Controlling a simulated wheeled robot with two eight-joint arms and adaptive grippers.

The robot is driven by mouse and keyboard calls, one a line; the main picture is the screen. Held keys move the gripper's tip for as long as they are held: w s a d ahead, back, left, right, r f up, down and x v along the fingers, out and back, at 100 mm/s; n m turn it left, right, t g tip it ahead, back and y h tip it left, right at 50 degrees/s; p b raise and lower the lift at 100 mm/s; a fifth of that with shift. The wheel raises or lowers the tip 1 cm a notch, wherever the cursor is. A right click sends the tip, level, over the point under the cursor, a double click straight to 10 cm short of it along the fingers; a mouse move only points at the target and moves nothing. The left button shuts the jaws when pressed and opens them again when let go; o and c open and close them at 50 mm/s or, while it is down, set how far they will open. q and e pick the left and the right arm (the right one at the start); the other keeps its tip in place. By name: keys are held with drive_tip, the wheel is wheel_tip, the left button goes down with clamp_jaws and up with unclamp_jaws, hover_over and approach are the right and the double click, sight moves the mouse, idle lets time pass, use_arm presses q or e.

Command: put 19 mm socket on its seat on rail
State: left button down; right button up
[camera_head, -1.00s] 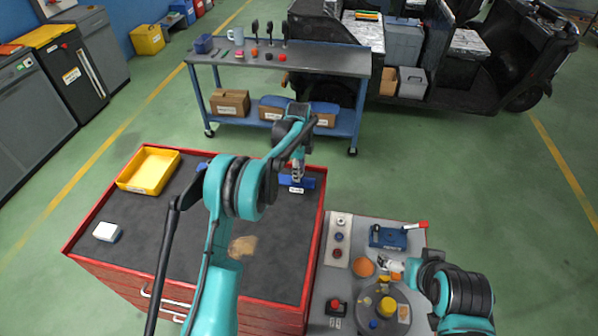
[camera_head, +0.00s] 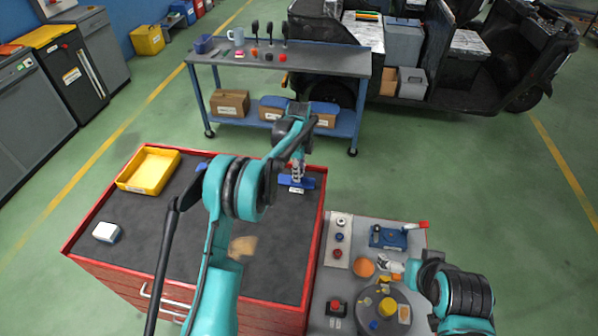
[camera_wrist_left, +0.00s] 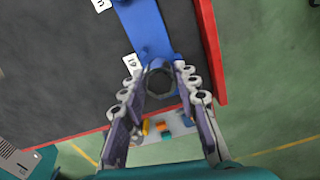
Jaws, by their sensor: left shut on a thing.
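My left gripper (camera_head: 297,174) is over the far right corner of the red cabinet's dark top, at the blue rail (camera_head: 312,183). In the left wrist view its fingers (camera_wrist_left: 160,84) are shut on the 19 mm socket (camera_wrist_left: 160,82), a dark ring seen end-on. The socket is at the near end of the blue rail (camera_wrist_left: 144,28), beside a white label (camera_wrist_left: 132,64). I cannot tell whether it touches the rail; its seat is hidden. My right gripper (camera_head: 388,264) is over the grey side table near an orange ball-like thing; its fingers are too small to judge.
A yellow tray (camera_head: 149,170) and a white box (camera_head: 106,232) are on the red cabinet (camera_head: 190,285). A blue workbench (camera_head: 300,62) stands behind, with open floor between.

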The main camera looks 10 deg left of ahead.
use_arm(q)
drive_tip(key=shift+f+b, duration=0.6)
drive_tip(key=shift+f, duration=0.1)
idle(0.7)
drive_tip(key=c, duration=2.3)
unclamp_jaws()
drive_tip(key=shift+s+d+f+b, duration=0.15)
drive_tip(key=shift+s+f+b, duration=0.2)
drive_tip(key=shift+f+b, duration=0.25)
drive_tip(key=o, duration=1)
drive_tip(key=shift+o, duration=1.3)
drive_tip(key=shift+w+f, duration=0.35)
drive_tip(key=shift+w, duration=0.15)
drive_tip(key=shift+s+r, duration=0.25)
drive_tip(key=shift+r, duration=0.05)
drive_tip(key=o, duration=0.6)
drive_tip(key=shift+w, duration=0.15)
drive_tip(key=shift+c, duration=0.2)
drive_tip(key=shift+r, duration=0.15)
